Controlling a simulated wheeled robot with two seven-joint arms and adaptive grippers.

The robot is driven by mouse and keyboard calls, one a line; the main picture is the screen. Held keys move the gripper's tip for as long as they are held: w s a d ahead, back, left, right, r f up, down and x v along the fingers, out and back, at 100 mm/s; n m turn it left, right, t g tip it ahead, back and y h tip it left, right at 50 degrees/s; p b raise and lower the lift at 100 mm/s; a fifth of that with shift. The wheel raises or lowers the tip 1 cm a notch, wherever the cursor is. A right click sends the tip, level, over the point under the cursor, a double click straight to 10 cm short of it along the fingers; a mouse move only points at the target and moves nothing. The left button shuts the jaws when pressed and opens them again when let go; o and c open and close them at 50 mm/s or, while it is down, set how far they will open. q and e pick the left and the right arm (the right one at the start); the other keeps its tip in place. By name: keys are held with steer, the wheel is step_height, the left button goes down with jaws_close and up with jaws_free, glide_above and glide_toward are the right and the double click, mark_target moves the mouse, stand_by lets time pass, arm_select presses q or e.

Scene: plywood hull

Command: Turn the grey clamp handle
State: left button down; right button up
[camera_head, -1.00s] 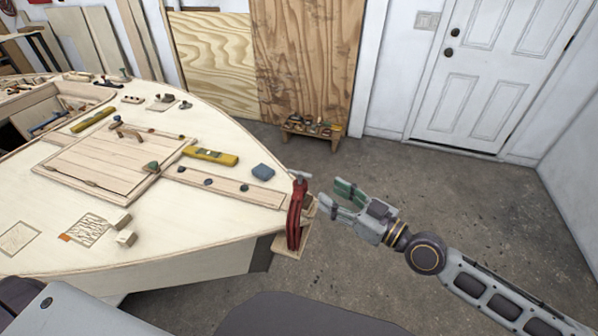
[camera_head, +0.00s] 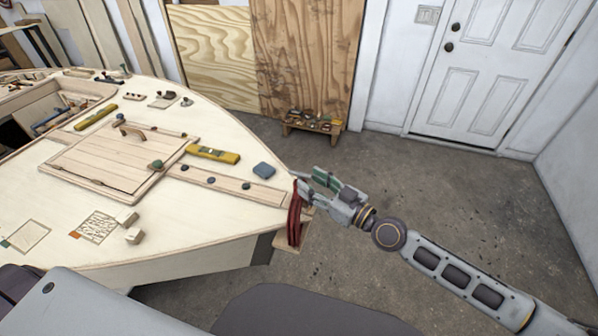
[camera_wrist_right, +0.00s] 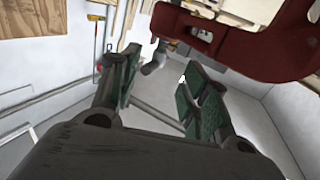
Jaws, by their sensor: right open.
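A red clamp (camera_head: 294,214) is fixed upright at the pointed end of the plywood hull (camera_head: 200,225). Its red frame fills the top right of the right wrist view (camera_wrist_right: 245,45). The grey clamp handle (camera_wrist_right: 153,62) shows in the right wrist view, just beyond and between my fingertips; in the head view it is mostly hidden by my gripper. My right gripper (camera_head: 308,178) is open at the top of the clamp. Its two green-padded fingers show apart in the right wrist view (camera_wrist_right: 158,85). Whether a finger touches the clamp I cannot tell. My left gripper is not in view.
On the deck lie a yellow level (camera_head: 213,154), a blue block (camera_head: 264,169), a hatch cover (camera_head: 110,165) and small wooden blocks (camera_head: 126,217). A low stool with tools (camera_head: 313,122) stands on the floor behind. The floor right of the hull is clear.

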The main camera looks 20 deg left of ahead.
mark_target(301, 176)
steer(key=shift+p+x, duration=0.4)
steer(key=shift+x, duration=1.45)
steer(key=shift+w+a, duration=0.25)
steer(key=shift+a, duration=0.15)
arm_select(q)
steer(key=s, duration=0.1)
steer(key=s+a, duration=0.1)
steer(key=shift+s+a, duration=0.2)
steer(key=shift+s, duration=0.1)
arm_select(e)
steer(key=shift+w+a, duration=0.1)
steer(key=shift+a, duration=0.15)
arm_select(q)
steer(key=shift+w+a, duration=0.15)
arm_select(e)
steer(key=shift+c, duration=0.5)
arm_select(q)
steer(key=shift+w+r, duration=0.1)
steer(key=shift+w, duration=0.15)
arm_select(e)
jaws_close()
